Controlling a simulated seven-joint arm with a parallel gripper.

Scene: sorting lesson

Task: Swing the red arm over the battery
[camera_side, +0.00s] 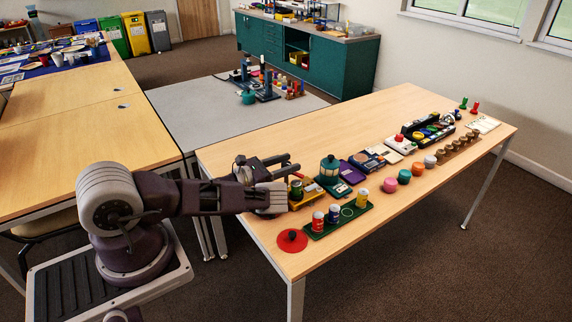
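I cannot clearly make out a red arm or say which item is the battery. A flat red disc (292,240) with a dark knob lies at the table's near left corner. A yellow item (296,189) stands behind, partly hidden by my arm. My gripper (291,163) is above the table's left end; its two dark fingers look apart, with nothing seen between them.
A green lantern-like device (329,168) stands right of my gripper. Coloured pots (390,185), a purple item (352,171), flat panels, a black tray (428,131) and a wooden rack (458,146) line the table (420,208).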

